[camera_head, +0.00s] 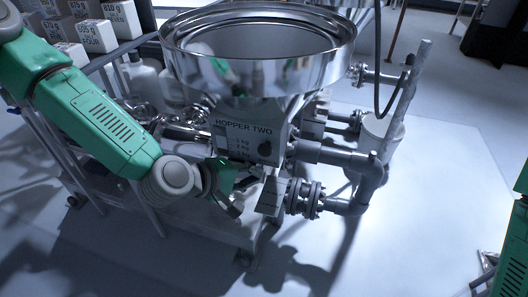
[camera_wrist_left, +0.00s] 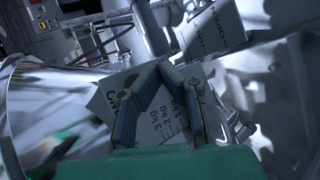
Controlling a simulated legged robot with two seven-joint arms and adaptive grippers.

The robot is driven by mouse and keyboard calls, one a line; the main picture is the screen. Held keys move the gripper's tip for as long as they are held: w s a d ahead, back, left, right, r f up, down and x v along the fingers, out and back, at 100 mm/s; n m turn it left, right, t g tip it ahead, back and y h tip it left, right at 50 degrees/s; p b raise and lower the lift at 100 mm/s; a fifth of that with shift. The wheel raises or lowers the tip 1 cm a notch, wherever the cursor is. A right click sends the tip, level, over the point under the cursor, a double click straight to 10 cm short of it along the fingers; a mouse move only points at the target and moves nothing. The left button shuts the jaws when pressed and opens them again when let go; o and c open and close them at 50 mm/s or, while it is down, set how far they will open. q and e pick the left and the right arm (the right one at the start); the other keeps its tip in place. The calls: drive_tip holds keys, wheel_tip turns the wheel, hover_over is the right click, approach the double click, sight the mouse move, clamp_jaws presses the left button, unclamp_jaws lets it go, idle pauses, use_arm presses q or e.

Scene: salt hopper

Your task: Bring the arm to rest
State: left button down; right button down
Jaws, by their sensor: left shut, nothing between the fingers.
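My left arm comes in from the left, and its gripper (camera_head: 236,203) hangs low in front of the steel hopper (camera_head: 262,85). The gripper is dark and small in the head view. In the left wrist view the two fingers (camera_wrist_left: 152,72) slant inward and meet at the tips, with nothing between them. Behind them is a pale panel (camera_wrist_left: 168,122) with kg markings, partly hidden by the fingers. I cannot tell whether the fingertips touch it.
The "HOPPER TWO" panel (camera_head: 250,135) sits under the wide bowl. Pipes and flanges (camera_head: 310,198) stick out to the right. Labelled weight blocks (camera_head: 95,36) stand at upper left above a wheeled frame. The grey floor (camera_head: 420,235) at lower right is mostly clear.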

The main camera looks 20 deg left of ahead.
use_arm(q)
drive_tip(key=s+a+f+m+g+y+p, duration=0.1)
drive_tip(key=s+f+m+g+p, duration=0.2)
drive_tip(key=s, duration=0.4)
drive_tip(key=s+a+f+m+g+y+p, duration=0.1)
drive_tip(key=s+a+f+m+g+p, duration=0.15)
drive_tip(key=s+f, duration=0.4)
drive_tip(key=s+a+m+g+y+p, duration=0.2)
drive_tip(key=s+a+m+y, duration=0.3)
drive_tip(key=s+a, duration=0.5)
drive_tip(key=s+m+g, duration=0.1)
drive_tip(key=s+m, duration=0.1)
drive_tip(key=shift+s, duration=0.3)
drive_tip(key=shift+w, duration=0.2)
